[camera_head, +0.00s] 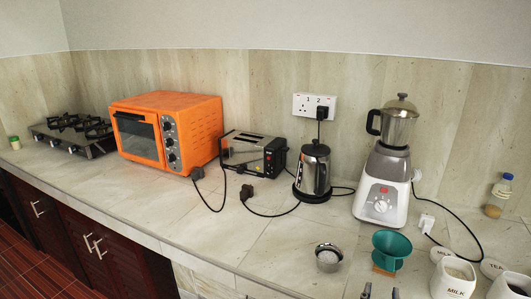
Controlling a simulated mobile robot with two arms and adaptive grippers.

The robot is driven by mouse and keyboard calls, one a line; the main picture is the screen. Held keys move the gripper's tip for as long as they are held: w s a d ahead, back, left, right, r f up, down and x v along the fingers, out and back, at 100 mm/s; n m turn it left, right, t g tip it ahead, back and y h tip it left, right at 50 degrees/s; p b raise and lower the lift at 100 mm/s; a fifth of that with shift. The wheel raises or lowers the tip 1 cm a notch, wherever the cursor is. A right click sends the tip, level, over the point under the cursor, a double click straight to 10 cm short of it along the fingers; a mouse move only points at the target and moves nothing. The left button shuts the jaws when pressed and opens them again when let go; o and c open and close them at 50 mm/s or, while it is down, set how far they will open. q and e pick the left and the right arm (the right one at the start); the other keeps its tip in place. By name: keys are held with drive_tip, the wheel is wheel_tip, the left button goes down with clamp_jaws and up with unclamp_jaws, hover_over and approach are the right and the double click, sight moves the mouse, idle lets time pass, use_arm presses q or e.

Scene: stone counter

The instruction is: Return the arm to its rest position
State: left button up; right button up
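Two dark fingertips of my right gripper (381,292) show at the bottom edge of the head view, right of centre. They stand apart with no object visible between them. The rest of this gripper and its arm is cut off by the frame. The tips are just in front of the green dripper (391,246) on its wooden stand; I cannot tell the exact distance to it. My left gripper and arm are not in view.
The stone counter (270,232) holds a small metal bowl (328,258), blender (385,185), kettle (313,168), toaster (243,154) and orange oven (141,134). White jars, one labelled MILK (453,279), stand at the lower right. Loose cords lie mid-counter. The front-centre counter is clear.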

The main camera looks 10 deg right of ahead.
drive_tip(key=w+a+r+n+t+y, duration=0.1)
drive_tip(key=a+r+n+t+y, duration=0.3)
drive_tip(key=a+n+y, duration=1.05)
drive_tip(key=s+a+f+n+g+y, duration=0.1)
drive_tip(key=s+a+f+n+g, duration=0.3)
drive_tip(key=n, duration=0.5)
drive_tip(key=s+a+f+n+g+y, duration=0.15)
drive_tip(key=a+f+n+g, duration=0.3)
drive_tip(key=n, duration=0.55)
drive_tip(key=s+d+f+n+g+h, duration=0.8)
drive_tip(key=s+d+f+n+g, duration=0.1)
drive_tip(key=s+d+f, duration=0.5)
drive_tip(key=s+f, duration=0.3)
drive_tip(key=f, duration=2.4)
drive_tip(key=s+d+f+g, duration=0.2)
drive_tip(key=s+f, duration=1.2)
drive_tip(key=s, duration=0.2)
drive_tip(key=shift+s+d+f, duration=0.25)
drive_tip(key=shift+s, duration=0.1)
